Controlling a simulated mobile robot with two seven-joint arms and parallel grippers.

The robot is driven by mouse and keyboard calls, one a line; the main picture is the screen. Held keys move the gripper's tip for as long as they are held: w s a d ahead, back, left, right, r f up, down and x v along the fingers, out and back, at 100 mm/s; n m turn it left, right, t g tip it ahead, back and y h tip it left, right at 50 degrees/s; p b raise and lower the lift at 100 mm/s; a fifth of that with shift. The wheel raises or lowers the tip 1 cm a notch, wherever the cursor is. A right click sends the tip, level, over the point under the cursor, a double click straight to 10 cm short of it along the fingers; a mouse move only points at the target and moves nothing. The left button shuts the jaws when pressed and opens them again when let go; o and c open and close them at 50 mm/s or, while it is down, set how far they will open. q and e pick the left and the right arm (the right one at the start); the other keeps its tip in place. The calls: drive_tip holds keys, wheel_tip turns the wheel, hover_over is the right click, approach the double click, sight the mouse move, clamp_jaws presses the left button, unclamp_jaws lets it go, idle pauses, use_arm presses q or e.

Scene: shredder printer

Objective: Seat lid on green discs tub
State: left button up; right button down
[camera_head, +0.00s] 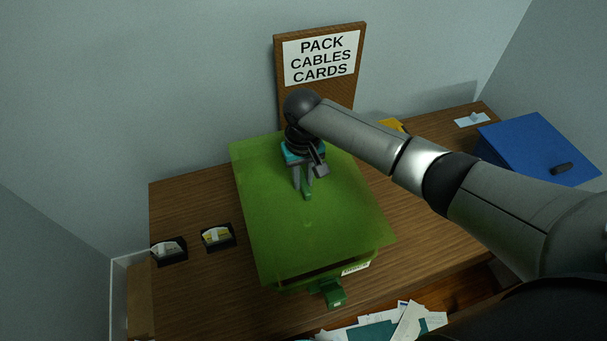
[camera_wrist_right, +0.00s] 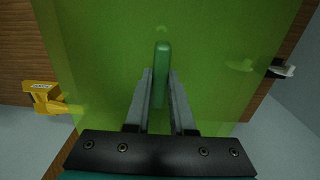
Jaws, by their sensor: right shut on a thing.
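The green lid (camera_head: 300,225) is a large translucent sheet lying over the green discs tub (camera_head: 290,286), hiding most of it. A dark gap shows between lid and tub along the front edge; I cannot tell whether the other edges touch. My right gripper (camera_head: 304,188) is shut on the lid's green bar handle (camera_head: 307,194), toward the lid's back half. In the right wrist view, the handle (camera_wrist_right: 162,60) stands between the two fingers, with the lid (camera_wrist_right: 100,60) spread behind. A green latch (camera_head: 333,293) hangs at the tub's front, beside a white label. My left gripper is out of view.
Two small black card holders (camera_head: 218,236) (camera_head: 169,251) sit left of the tub on the wooden table (camera_head: 190,196). A blue lid or box (camera_head: 540,148) is at right. A yellow part (camera_head: 391,124) shows behind my arm. Papers (camera_head: 405,322) lie below the front edge. A sign board (camera_head: 318,96) stands behind.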

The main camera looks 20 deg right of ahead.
drive_tip(key=shift+f+b, duration=2.05)
drive_tip(key=shift+f, duration=2.2)
drive_tip(key=shift+p, duration=0.6)
drive_tip(key=shift+f+b, duration=0.6)
drive_tip(key=shift+f, duration=0.35)
drive_tip(key=c, duration=0.7)
unclamp_jaws()
wheel_tip(320, 180, up, 15)
drive_tip(key=p, duration=0.2)
drive_tip(key=shift+r+p, duration=0.15)
drive_tip(key=shift+p, duration=0.25)
drive_tip(key=shift+s, duration=0.15)
